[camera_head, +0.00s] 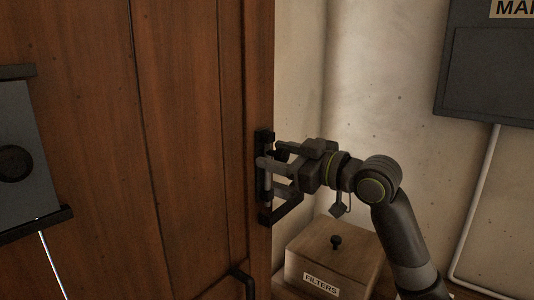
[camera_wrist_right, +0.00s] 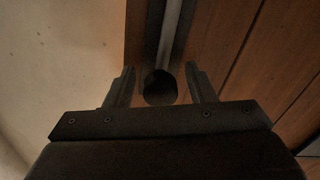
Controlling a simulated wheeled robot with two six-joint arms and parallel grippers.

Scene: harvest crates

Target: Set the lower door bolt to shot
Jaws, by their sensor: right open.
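The bolt (camera_head: 267,182) is a grey rod in a black mount at the right edge of the brown wooden door (camera_head: 180,140). My right gripper (camera_head: 271,154) is at the bolt, its fingers reaching the door edge from the right. In the right wrist view, the open fingers (camera_wrist_right: 162,84) stand on either side of a dark round knob (camera_wrist_right: 160,88), with gaps showing. A grey rod (camera_wrist_right: 171,35) runs away beyond the knob. The gripper partly hides the bolt in the head view, and I cannot tell its setting. My left gripper is out of view.
A wooden box labelled FILTERS (camera_head: 333,262), with a black knob on its lid, stands below my right arm. A dark wall cabinet (camera_head: 490,75) with a pipe (camera_head: 477,205) is at right. A black handle (camera_head: 245,280) is low on the door. A grey panel (camera_head: 18,160) is at left.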

